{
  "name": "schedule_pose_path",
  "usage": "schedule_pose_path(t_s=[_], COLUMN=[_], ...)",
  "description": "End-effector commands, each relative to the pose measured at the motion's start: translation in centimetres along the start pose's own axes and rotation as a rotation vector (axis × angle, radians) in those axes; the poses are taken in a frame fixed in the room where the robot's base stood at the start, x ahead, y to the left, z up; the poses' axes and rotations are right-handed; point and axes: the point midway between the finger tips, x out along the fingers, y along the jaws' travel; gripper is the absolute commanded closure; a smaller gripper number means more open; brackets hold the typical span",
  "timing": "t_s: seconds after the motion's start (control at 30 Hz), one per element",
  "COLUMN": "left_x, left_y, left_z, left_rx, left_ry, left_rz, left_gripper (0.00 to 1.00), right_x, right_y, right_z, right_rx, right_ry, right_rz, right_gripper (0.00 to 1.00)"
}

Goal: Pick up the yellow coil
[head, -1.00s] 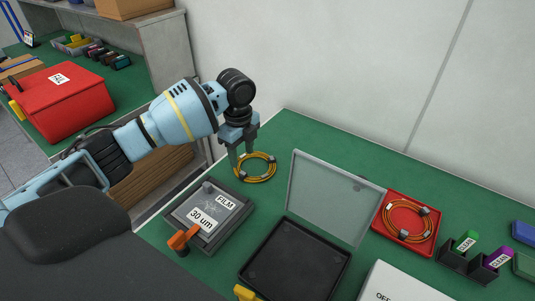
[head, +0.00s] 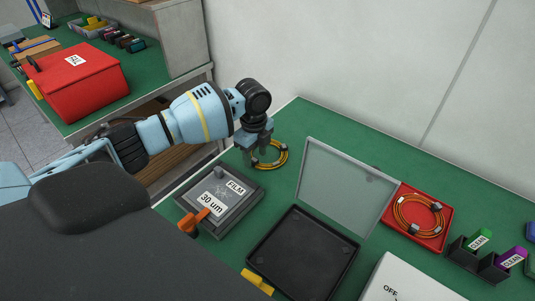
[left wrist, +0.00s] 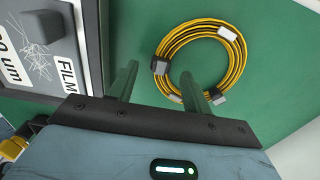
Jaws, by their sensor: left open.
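The yellow coil (head: 272,154) lies on the green bench just beyond the film box, partly hidden behind my left gripper (head: 252,155) in the head view. In the left wrist view the coil (left wrist: 236,66) shows as a ring with a white tag and grey clips. My left gripper (left wrist: 160,84) is open and empty there. Its right finger overlaps the near part of the ring in the picture, beside a clip; its left finger is outside the ring to the left. I cannot tell whether a finger touches the coil. My right gripper is not in view.
The grey film box (head: 232,210) with an orange latch stands close to the gripper. An open black case (head: 290,258) with a clear lid (head: 341,195) is to the right. A similar coil (head: 417,214) lies in a red tray (head: 396,236). Green bench is bare around the yellow coil.

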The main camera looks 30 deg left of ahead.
Motion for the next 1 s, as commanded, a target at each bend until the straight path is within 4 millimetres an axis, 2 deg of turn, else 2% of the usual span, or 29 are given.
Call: schedule_pose_path(t_s=[0.1,0.37,0.73,1.0], left_x=[1.04,1.2,1.18,0.97], left_y=[0.02,0.0,0.01,-0.02], left_z=[0.0,-0.01,-0.02,-0.02], left_rx=[0.001,0.001,0.001,0.001], left_ry=[-0.001,-0.001,0.0,0.0], left_rz=[0.0,-0.001,-0.001,-0.002], left_gripper=[0.51,0.51,0.98,1.0], right_x=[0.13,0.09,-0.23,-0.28], right_y=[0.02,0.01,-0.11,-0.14], right_z=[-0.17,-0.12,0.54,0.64], right_rx=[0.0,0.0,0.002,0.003], right_ry=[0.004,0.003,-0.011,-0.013], right_rz=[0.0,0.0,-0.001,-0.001], right_gripper=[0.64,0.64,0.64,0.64])
